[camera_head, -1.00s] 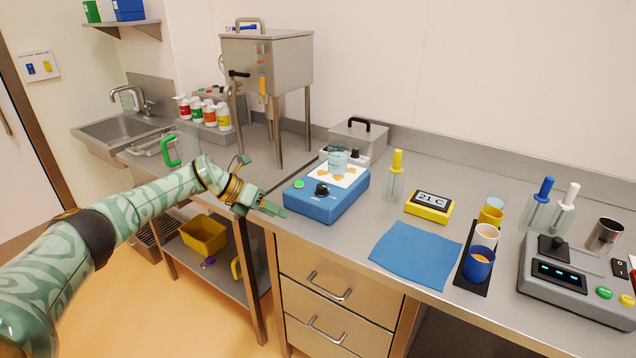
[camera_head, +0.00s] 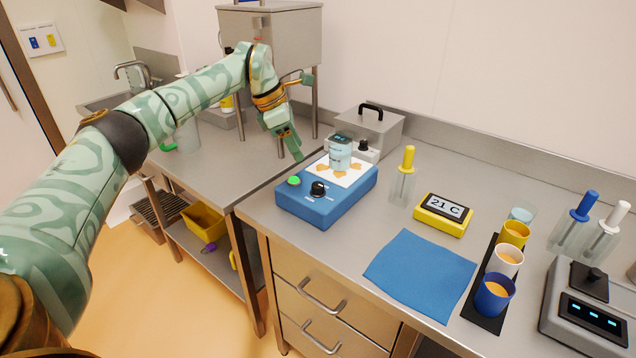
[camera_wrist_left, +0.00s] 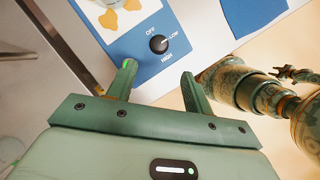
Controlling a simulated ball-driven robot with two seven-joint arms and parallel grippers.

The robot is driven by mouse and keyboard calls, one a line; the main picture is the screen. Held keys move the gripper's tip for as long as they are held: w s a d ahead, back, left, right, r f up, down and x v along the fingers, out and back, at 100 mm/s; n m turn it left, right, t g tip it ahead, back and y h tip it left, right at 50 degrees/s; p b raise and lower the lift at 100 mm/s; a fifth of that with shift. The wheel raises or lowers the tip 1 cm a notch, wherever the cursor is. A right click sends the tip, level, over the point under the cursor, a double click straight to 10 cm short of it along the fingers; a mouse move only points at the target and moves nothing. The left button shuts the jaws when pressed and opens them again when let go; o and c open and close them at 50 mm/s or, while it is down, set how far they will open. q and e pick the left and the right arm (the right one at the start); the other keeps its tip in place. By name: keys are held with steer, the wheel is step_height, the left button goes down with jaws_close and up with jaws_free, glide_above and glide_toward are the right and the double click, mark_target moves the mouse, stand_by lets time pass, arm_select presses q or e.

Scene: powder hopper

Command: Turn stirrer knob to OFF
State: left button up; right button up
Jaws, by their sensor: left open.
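The stirrer is a blue box (camera_head: 335,205) on the steel bench, with a black knob (camera_head: 318,189) and a green button (camera_head: 294,181) on its front. In the left wrist view, the knob (camera_wrist_left: 158,44) sits among the labels OFF, LOW and HIGH; its exact setting is hard to read. A beaker (camera_head: 340,155) stands on the stirrer's white top. My left gripper (camera_head: 297,150) hangs above the box's back left part in the head view, empty. In the left wrist view its two fingers (camera_wrist_left: 157,69) are apart, with the knob beyond the gap.
A lidded steel box (camera_head: 375,125) stands behind the stirrer. A yellow-handled tool (camera_head: 406,165), a yellow thermometer display (camera_head: 443,213) and a blue cloth (camera_head: 418,272) lie to its right. The steel hopper (camera_head: 285,40) stands behind my left arm.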

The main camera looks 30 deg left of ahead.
mark_target(317, 184)
arm_select(q)
steer(key=b+x, duration=0.2)
steer(key=x, duration=1)
steer(key=shift+w+b, duration=0.1)
steer(key=shift+b, duration=0.25)
steer(key=shift+c, duration=0.3)
steer(key=c, duration=0.9)
